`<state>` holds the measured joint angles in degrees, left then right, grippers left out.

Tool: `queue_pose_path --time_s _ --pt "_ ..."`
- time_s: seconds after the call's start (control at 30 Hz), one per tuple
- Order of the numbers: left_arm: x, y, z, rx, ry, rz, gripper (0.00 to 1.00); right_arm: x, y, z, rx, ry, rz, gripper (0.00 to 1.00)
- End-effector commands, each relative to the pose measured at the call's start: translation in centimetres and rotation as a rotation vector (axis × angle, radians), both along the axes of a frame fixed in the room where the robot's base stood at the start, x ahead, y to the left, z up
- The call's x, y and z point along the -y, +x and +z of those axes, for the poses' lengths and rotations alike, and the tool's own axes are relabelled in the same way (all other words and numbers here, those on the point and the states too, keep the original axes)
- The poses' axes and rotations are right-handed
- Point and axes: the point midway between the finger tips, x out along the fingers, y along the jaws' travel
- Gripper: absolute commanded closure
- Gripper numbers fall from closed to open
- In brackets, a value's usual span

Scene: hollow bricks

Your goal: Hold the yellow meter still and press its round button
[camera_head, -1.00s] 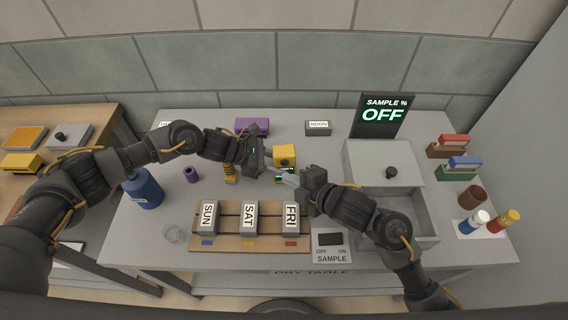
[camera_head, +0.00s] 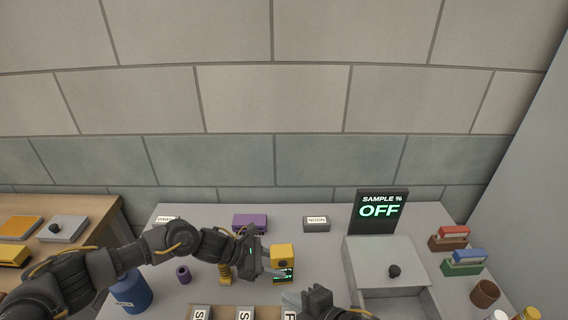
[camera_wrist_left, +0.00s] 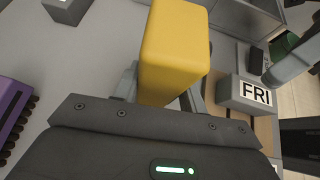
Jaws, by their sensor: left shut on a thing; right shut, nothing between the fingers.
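The yellow meter (camera_head: 282,251) stands upright on the grey table, with a dark round button on its front and a lit green display below, too small to read. My left gripper (camera_head: 268,268) is shut on the meter from its left side. In the left wrist view, the meter's yellow body (camera_wrist_left: 175,45) sits between the fingers of the left gripper (camera_wrist_left: 160,88). My right gripper (camera_head: 290,298) is shut and empty, in front of the meter and apart from it, partly cut off at the lower edge.
A grey box with a knobbed lid (camera_head: 385,262) is right of the meter. Day-labelled blocks (camera_head: 245,313) are in front.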

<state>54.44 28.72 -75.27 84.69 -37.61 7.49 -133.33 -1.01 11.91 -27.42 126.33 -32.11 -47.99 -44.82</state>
Motion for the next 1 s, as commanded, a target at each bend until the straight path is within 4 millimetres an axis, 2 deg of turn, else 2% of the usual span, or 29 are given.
queue_pose_path --time_s 0.1,0.13,0.3,0.67,0.77,1.0 --pt "0.0 0.0 -0.1 -0.001 0.001 0.000 0.76 0.0 0.0 0.0 0.000 0.000 0.000 1.00" --pt "0.0 0.0 -0.1 -0.001 0.001 0.000 0.56 0.0 0.0 0.0 0.000 0.000 0.000 1.00" --pt "0.0 0.0 0.0 0.000 0.000 0.000 0.33 0.0 0.0 0.0 0.000 0.000 0.000 1.00" --pt "-0.5 0.0 0.3 0.001 0.000 0.001 0.33 0.0 0.0 0.0 0.000 0.000 0.000 1.00" --pt "-1.6 -0.1 1.0 0.001 0.000 0.002 0.33 0.0 0.0 0.0 0.000 0.000 0.000 1.00" --pt "-5.8 -0.6 3.7 0.002 0.000 0.002 0.33 0.0 0.0 0.0 0.000 0.000 0.000 1.00"
